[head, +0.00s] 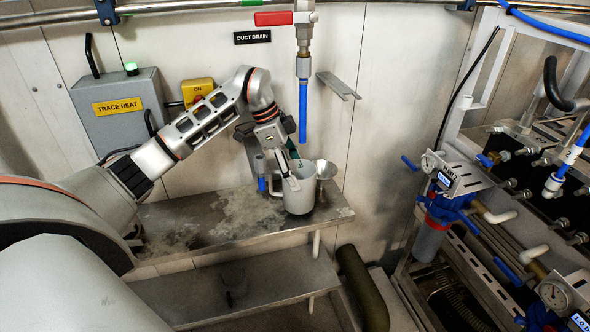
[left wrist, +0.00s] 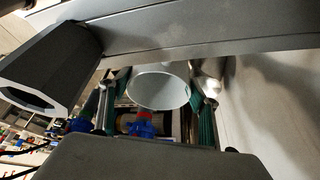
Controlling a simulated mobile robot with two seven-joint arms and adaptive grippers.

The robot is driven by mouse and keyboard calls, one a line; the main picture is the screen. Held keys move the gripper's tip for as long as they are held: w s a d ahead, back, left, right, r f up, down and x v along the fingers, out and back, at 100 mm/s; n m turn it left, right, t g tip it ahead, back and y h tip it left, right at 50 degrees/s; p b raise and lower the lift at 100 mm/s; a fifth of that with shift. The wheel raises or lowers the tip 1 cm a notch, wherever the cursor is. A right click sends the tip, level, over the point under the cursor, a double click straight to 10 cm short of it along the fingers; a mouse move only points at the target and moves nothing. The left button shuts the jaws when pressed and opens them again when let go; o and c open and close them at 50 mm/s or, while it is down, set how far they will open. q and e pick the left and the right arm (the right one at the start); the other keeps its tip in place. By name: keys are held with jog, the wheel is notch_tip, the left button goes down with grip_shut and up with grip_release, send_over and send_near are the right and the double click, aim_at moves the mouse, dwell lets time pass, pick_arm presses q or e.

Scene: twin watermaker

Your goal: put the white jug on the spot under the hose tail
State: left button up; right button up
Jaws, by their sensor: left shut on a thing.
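The white jug (head: 299,197) is at the right part of the metal shelf, upright, below the blue hose tail (head: 303,112) that hangs from the valve on the wall. My left gripper (head: 291,172) is at the jug's upper left side and shut on it. In the left wrist view the jug's round open mouth (left wrist: 158,88) shows between the gripper's green finger pads (left wrist: 158,115). I cannot tell whether the jug's base touches the shelf. The spot itself is not visible. My right gripper is not in view.
The shelf (head: 180,228) has frosty white patches and is otherwise clear on the left. A red-handled valve (head: 275,18) and a bracket (head: 338,86) are above.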

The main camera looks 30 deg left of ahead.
pick_arm(q)
jog(key=shift+f, duration=0.2)
jog(key=o, duration=1.5)
jog(key=shift+r, duration=0.1)
